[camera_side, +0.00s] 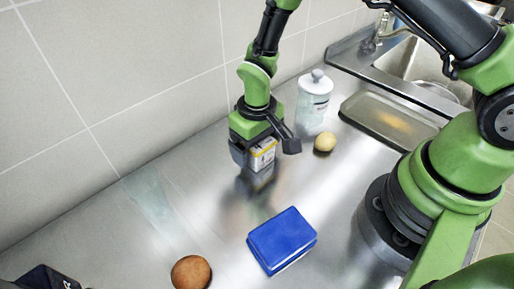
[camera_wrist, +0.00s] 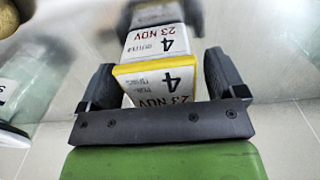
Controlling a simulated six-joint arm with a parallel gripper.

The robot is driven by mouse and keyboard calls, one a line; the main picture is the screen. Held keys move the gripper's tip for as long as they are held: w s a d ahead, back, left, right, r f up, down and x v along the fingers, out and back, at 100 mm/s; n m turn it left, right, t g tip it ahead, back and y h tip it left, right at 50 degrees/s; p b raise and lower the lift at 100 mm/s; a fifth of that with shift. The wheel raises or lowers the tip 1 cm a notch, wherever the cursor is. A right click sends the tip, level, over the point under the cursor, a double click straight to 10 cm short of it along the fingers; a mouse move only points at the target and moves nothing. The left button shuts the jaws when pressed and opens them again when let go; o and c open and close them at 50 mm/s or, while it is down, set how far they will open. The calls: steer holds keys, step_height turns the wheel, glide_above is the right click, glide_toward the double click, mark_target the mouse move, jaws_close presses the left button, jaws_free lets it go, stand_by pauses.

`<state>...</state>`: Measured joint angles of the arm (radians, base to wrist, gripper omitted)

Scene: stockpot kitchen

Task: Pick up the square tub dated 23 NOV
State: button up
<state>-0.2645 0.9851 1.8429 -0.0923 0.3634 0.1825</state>
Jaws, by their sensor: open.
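The square tub (camera_side: 262,156) is white with yellow edging and sits between the fingers of my gripper (camera_side: 264,147) in the side view. In the wrist view the tub (camera_wrist: 155,84) shows a white label with a large 4 and red 23 NOV. A second, similar 23 NOV label shows just above it; I cannot tell whether it is a reflection. My gripper (camera_wrist: 162,78) is open, with one finger on each side of the tub and a narrow gap at each. The tub's underside is hidden, so its contact with the counter is unclear.
A white lidded jar (camera_side: 314,103) and a small yellowish round item (camera_side: 325,142) stand close on the right. A metal tray (camera_side: 388,120) lies beyond them, by the sink (camera_side: 425,65). A blue box (camera_side: 283,240) and a brown bun (camera_side: 191,272) are in front. Counter left is mostly clear.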

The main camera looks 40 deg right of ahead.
step_height(320, 180, down, 2)
steer(key=shift+f, duration=0.1)
steer(key=c, duration=1)
